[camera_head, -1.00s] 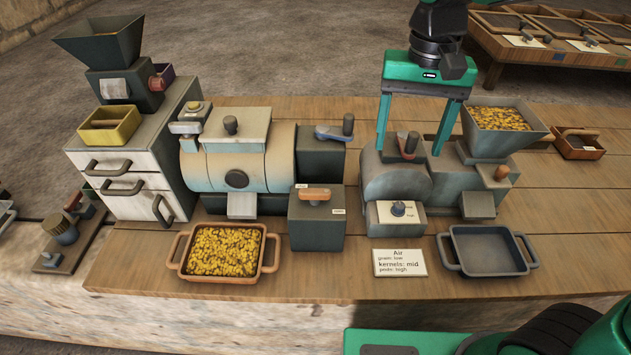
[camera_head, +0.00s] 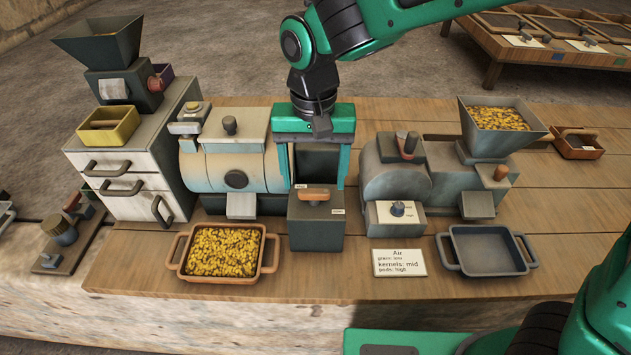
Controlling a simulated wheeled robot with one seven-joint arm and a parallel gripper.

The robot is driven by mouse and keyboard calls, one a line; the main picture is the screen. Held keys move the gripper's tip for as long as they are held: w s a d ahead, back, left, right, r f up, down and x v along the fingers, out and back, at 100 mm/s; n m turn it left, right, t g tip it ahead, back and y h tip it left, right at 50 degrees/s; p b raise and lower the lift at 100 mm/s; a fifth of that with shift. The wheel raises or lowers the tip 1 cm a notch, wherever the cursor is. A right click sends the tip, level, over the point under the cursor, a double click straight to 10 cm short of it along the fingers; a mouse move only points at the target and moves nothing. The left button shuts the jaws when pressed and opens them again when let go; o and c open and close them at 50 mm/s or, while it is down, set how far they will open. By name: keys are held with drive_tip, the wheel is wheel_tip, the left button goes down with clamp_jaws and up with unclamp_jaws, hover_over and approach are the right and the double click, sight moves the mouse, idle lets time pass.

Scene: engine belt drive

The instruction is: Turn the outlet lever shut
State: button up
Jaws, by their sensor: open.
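My gripper (camera_head: 317,180) points down over the right end of the cream drum machine (camera_head: 235,168). Its two fingers are apart, one on each side of the machine's dark end block (camera_head: 318,165), with nothing seen between them but that block. The blue-grey lever with a dark knob on top of this block is now hidden behind my gripper. A wooden-handled lever (camera_head: 314,194) lies across the top of the dark box (camera_head: 316,228) just in front, between two small labels too small to read. Whether my fingers touch anything is not clear.
A tray of yellow kernels (camera_head: 222,250) stands at front left. The grey blower machine (camera_head: 395,180) with a red-based lever (camera_head: 408,145) and a full hopper (camera_head: 497,117) is to the right.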

sight(314, 197)
drive_tip(key=shift+f, duration=1.4)
drive_tip(key=c, duration=1.1)
drive_tip(key=shift+o, duration=0.2)
